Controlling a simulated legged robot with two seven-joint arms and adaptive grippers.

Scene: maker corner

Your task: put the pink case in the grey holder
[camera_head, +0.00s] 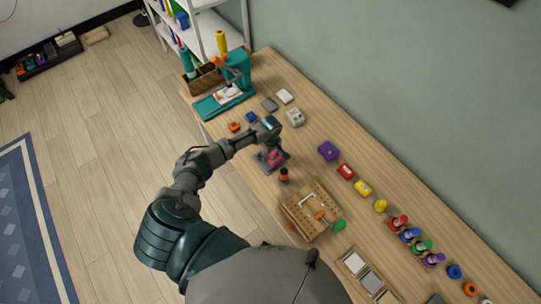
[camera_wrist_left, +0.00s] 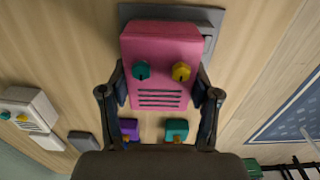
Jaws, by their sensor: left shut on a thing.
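The pink case (camera_wrist_left: 160,45) has a teal knob, a yellow knob and dark slots on its face. It also shows in the head view (camera_head: 273,157), partly covered by my gripper. My left gripper (camera_wrist_left: 160,100) is shut on the case, with a finger at each side. In the head view the left gripper (camera_head: 272,146) is over the table's left part. The grey holder (camera_wrist_left: 212,18) shows behind the far end of the case, mostly hidden by it; its grey edge also shows in the head view (camera_head: 263,165). I cannot tell whether the case touches the holder. My right gripper is not in view.
An orange-and-black bottle (camera_head: 284,175) stands close to the holder, with a wooden pegboard box (camera_head: 296,214) beyond it. A purple case (camera_head: 328,151) and a white device (camera_head: 295,117) lie nearby. A teal press (camera_head: 232,88) stands at the table's far end.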

